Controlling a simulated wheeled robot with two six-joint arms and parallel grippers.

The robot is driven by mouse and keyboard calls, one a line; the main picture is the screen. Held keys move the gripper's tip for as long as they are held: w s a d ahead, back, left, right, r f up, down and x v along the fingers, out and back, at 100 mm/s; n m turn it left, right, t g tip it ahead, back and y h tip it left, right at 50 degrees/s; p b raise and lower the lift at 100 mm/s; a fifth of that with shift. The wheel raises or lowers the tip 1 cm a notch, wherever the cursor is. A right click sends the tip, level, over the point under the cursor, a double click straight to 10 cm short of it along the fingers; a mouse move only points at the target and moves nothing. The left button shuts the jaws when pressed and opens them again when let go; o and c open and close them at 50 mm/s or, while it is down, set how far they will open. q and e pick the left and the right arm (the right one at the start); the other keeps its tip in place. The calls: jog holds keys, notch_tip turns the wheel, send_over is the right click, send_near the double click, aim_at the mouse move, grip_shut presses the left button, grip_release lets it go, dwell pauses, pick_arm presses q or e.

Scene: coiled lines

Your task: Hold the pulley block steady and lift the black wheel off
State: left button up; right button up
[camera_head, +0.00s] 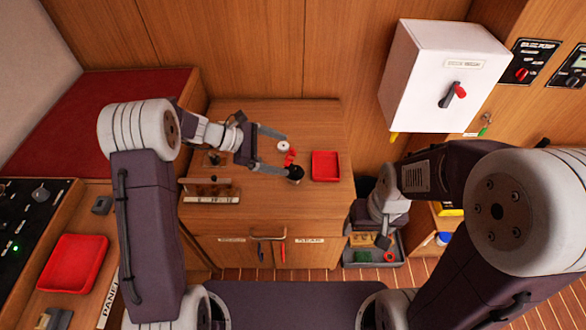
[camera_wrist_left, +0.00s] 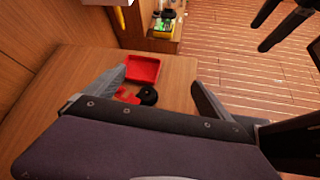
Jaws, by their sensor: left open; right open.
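The pulley block (camera_head: 290,157) is a small red piece on the wooden table. It also shows in the left wrist view (camera_wrist_left: 127,95). The black wheel (camera_head: 296,173) is at its near end, and in the left wrist view the wheel (camera_wrist_left: 148,96) lies against its right side. I cannot tell how the two join. My left gripper (camera_head: 287,156) is open, its fingers spread on either side of the block and wheel; no grip shows. My right gripper (camera_wrist_left: 277,22) is open and empty, away from the table, over the floor side.
A red tray (camera_head: 325,166) sits just right of the block. A pale round piece (camera_head: 283,147) lies behind it. A wooden rack (camera_head: 210,190) stands at the table's left. A white cabinet (camera_head: 440,78) hangs at the right. A grey bin (camera_head: 373,252) stands on the floor.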

pick_arm(q)
jog(key=w+a+f+n+t, duration=0.1)
jog(key=w+a+f+n, duration=0.25)
jog(key=f, duration=0.35)
send_near(291, 174)
jog(key=shift+w+a+f+n+h, duration=0.15)
jog(key=shift+w+f, duration=0.2)
jog(key=shift+f, duration=0.25)
jog(key=shift+w+f+n+h, duration=0.15)
jog(key=shift+w+f, duration=0.25)
jog(key=shift+f, duration=0.25)
jog(key=shift+a, duration=0.1)
jog(key=shift+d+f+b, duration=0.25)
jog(key=shift+b, duration=0.25)
jog(key=b+x, duration=0.4)
jog(key=x, duration=0.4)
jog(key=shift+w, duration=0.1)
jog(key=shift+w+d+f, duration=0.2)
jog(key=shift+d, duration=0.4)
